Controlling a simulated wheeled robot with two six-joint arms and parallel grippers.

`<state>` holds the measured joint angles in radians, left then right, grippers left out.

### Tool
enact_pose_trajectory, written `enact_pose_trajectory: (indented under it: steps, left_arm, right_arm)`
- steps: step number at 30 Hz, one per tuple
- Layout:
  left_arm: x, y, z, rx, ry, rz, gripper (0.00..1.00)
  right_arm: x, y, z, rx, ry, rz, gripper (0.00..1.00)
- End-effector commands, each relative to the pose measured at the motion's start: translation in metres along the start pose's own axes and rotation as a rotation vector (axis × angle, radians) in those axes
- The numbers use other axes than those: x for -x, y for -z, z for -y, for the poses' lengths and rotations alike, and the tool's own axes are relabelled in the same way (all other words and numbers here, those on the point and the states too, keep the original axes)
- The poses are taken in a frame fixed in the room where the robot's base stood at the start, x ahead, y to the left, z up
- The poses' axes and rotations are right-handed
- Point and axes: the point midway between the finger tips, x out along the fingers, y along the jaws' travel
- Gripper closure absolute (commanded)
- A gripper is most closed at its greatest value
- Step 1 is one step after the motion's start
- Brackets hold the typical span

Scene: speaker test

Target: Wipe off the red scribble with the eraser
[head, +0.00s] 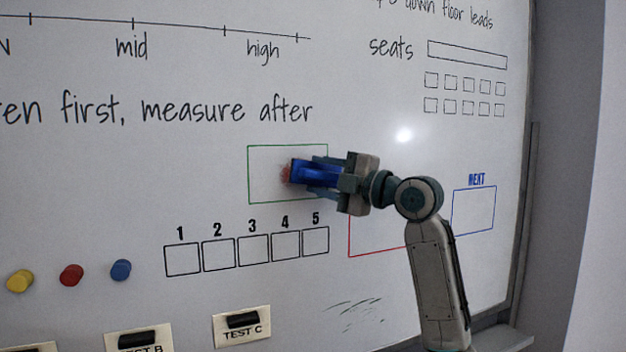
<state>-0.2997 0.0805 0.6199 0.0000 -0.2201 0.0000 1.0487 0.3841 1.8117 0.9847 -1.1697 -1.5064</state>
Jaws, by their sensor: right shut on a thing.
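The red scribble (286,174) is a small smudgy patch inside the green-outlined box (262,147) on the whiteboard, partly hidden by the eraser. The eraser (318,174) is blue with a dark left face. My right gripper (322,175) is shut on it and holds it at the green box, just right of the visible red. I cannot tell whether the eraser touches the board. The gripper and eraser cover the box's right part. My left gripper is not in view.
Yellow (20,280), red (71,275) and blue (121,270) round magnets sit at lower left. Labelled cards with black pieces, such as TEST C (241,326), are below. A red-outlined box (349,240) is partly behind my right arm. Numbered boxes lie under the green box.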

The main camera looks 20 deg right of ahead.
Motion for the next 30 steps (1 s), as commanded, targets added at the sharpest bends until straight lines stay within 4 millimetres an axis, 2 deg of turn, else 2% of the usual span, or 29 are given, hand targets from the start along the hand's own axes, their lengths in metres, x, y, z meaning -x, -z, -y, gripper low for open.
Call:
enact_pose_trajectory:
  steps: [7, 18, 26, 30]
  left_arm:
    - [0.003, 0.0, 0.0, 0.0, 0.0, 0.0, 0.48]
    - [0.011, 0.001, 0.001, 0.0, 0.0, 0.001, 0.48]
    - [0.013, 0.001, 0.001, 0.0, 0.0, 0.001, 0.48]
    - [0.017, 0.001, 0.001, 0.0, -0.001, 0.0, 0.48]
  right_arm:
    - [-0.003, -0.002, -0.001, 0.0, -0.001, -0.001, 0.74]
    - [-0.018, 0.024, 0.005, -0.001, -0.001, -0.002, 0.74]
    - [-0.022, 0.031, 0.007, -0.001, 0.0, 0.0, 0.74]
    - [-0.029, 0.041, 0.009, -0.002, 0.0, -0.002, 0.74]
